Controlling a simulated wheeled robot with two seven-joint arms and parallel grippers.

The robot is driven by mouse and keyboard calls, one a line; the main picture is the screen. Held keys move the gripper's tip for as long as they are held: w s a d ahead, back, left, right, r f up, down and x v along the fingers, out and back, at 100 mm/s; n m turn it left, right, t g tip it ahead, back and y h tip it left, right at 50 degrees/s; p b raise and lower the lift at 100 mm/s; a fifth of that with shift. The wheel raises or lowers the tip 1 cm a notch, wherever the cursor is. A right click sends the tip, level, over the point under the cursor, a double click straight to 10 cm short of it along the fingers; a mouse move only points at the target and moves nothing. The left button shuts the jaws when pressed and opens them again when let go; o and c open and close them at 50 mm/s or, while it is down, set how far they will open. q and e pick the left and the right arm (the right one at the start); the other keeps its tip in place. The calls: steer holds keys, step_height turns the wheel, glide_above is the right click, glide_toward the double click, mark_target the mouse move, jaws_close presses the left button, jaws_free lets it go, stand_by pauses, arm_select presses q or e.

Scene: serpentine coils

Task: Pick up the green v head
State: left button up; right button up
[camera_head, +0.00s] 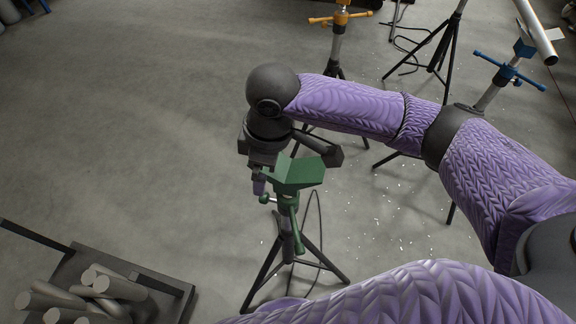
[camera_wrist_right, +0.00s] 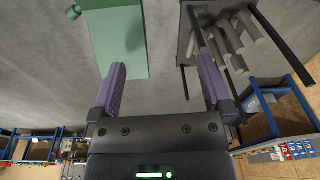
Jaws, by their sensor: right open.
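The green v head (camera_head: 298,171) sits on top of a black tripod stand in the middle of the head view. It also shows large at the top of the right wrist view (camera_wrist_right: 118,42), left of centre and beyond the fingertips. My right gripper (camera_head: 258,184) is just left of the green v head in the head view, pointing down. In the right wrist view the gripper (camera_wrist_right: 162,72) is open, with two purple fingers apart and nothing between them. The gripper partly overlaps the head's left side, so I cannot tell whether they touch. My left gripper is not in view.
A dark cart (camera_head: 172,284) holding several grey cylinders (camera_head: 118,288) stands at lower left. Stands with an orange head (camera_head: 340,18) and a blue head (camera_head: 508,72) are farther back. A cable and white scraps lie on the floor. The floor at left is clear.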

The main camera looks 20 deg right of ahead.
mark_target(283, 168)
steer(key=shift+m+h, duration=0.4)
steer(key=shift+h, duration=0.2)
steer(key=d+r, duration=0.1)
steer(key=w+d+r, duration=0.1)
steer(key=w+d, duration=0.1)
steer(key=d, duration=0.1)
steer(key=shift+w+r, duration=0.25)
steer(key=shift+r, duration=0.15)
steer(key=shift+d+f, duration=0.1)
steer(key=shift+d, duration=0.1)
steer(key=f+b, duration=0.1)
steer(key=f, duration=0.2)
steer(key=f+b, duration=0.1)
steer(key=f, duration=0.2)
steer(key=f+b, duration=0.2)
steer(key=f, duration=0.1)
steer(key=shift+a+f, duration=0.25)
steer(key=shift+c, duration=0.3)
steer(key=shift+r, duration=0.1)
jaws_close()
